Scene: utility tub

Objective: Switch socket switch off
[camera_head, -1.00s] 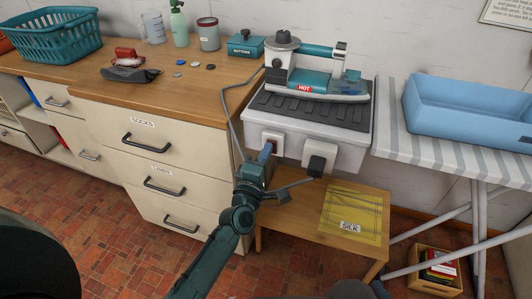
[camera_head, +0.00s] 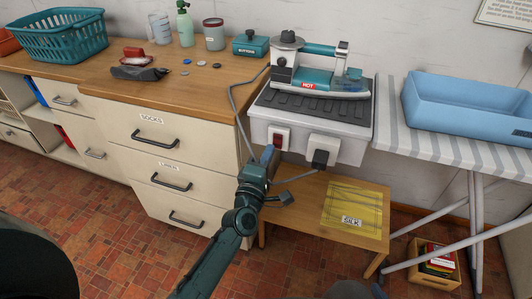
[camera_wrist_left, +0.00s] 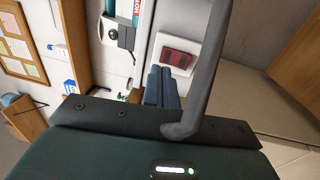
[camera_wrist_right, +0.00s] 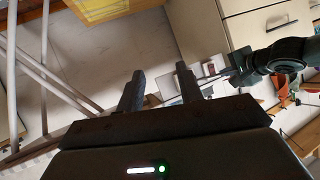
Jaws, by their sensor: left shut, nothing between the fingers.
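The red rocker switch (camera_head: 279,139) sits in a white plate on the front of the white ironing station (camera_head: 347,150). It also shows in the left wrist view (camera_wrist_left: 181,58), glossy red in its white frame. My left gripper (camera_head: 268,153) is shut and empty, its blue fingertips just below and left of the switch. In the left wrist view the closed fingers (camera_wrist_left: 163,86) end beside the plate's edge; I cannot tell whether they touch. Which way the rocker is tipped is unclear. My right gripper (camera_wrist_right: 160,86) is open and empty, away from the switch.
An iron marked HOT (camera_head: 318,84) rests on top. Drawers (camera_head: 165,150) are at the left.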

